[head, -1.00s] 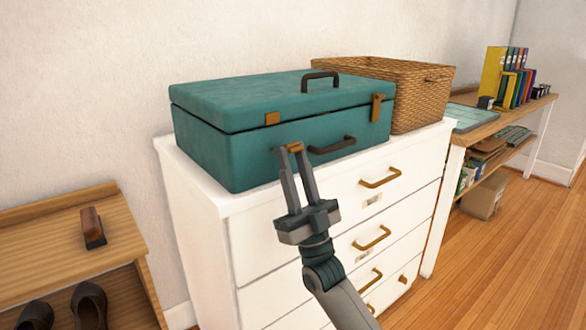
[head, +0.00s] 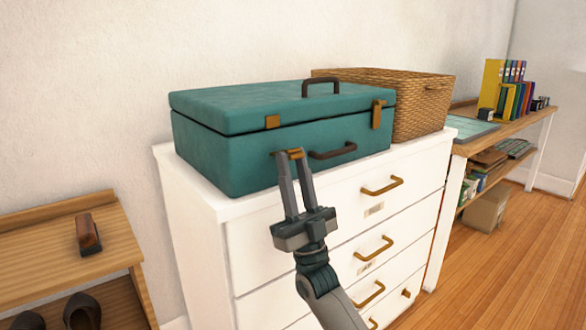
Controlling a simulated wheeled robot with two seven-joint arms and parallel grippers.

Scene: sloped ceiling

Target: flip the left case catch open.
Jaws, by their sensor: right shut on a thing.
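The teal case (head: 235,160) lies on the white chest of drawers with its lid down. Its left catch (head: 289,154) is a brass piece low on the front, apart from the brass plate (head: 272,121) on the lid edge above it. My right gripper (head: 291,154) is shut on this catch, and its fingers hide part of it. The right catch (head: 377,114) stands upright across the lid seam. A dark handle (head: 332,151) is on the front, close right of my fingertips. My left gripper is not in view.
A wicker basket (head: 420,105) stands behind and right of the case on the chest of drawers (head: 250,250). A low wooden shoe rack (head: 40,240) with a brush (head: 88,235) is at left. A desk with binders is at far right.

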